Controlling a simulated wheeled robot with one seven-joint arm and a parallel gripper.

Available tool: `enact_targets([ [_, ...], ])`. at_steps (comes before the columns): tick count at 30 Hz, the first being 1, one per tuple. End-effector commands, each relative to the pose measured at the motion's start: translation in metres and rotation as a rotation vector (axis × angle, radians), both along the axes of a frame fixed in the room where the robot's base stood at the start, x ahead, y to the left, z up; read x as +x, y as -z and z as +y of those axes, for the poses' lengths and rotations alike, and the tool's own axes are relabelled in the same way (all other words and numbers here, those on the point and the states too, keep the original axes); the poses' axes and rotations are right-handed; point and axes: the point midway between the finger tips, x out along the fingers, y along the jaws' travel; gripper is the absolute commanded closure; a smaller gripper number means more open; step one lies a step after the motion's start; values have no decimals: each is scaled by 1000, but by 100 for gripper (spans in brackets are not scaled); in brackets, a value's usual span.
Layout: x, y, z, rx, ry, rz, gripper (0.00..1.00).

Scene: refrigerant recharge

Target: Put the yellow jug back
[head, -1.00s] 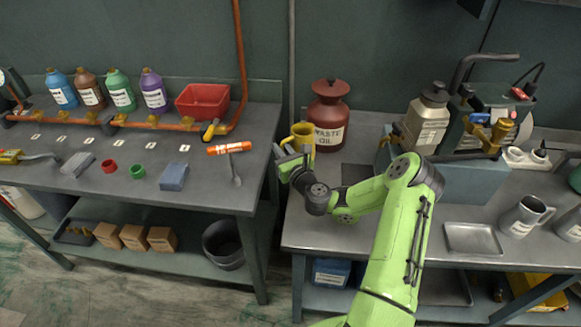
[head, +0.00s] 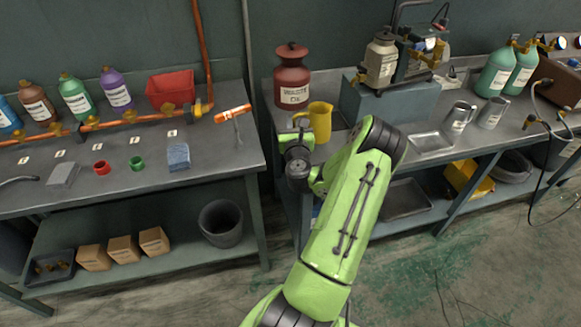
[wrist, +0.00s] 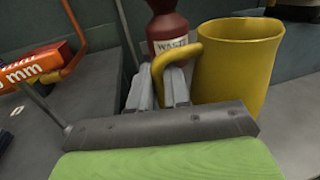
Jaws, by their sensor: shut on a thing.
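The yellow jug (head: 319,121) is at the left end of the right bench, in front of the red waste oil can (head: 292,76). My gripper (head: 301,127) is at the jug's left side. In the wrist view, my gripper's fingers (wrist: 172,88) are shut on the handle of the yellow jug (wrist: 238,66), and the jug stands upright with its open top showing. I cannot tell whether its base touches the bench, as my gripper and arm hide part of it.
Two grey metal jugs (head: 458,117) and a shallow metal tray (head: 430,142) stand farther right on the bench. A cream canister (head: 381,61) stands on a blue-grey machine (head: 385,101). A gap separates this bench from the left bench, which holds an orange tube (head: 232,113).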

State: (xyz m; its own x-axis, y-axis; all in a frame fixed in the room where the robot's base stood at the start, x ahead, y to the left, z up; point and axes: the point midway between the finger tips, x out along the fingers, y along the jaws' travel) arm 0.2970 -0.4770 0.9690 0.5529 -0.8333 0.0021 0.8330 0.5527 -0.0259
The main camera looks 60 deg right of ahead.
Motion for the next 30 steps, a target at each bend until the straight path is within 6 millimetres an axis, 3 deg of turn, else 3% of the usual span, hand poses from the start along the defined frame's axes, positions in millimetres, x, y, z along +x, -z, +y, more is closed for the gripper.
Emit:
enact_targets([
  [9, 0, 59, 0, 2, 1, -1, 100],
  [19, 0, 101, 0, 1, 0, -1, 100],
  [30, 0, 103, 0, 0, 0, 0, 100],
])
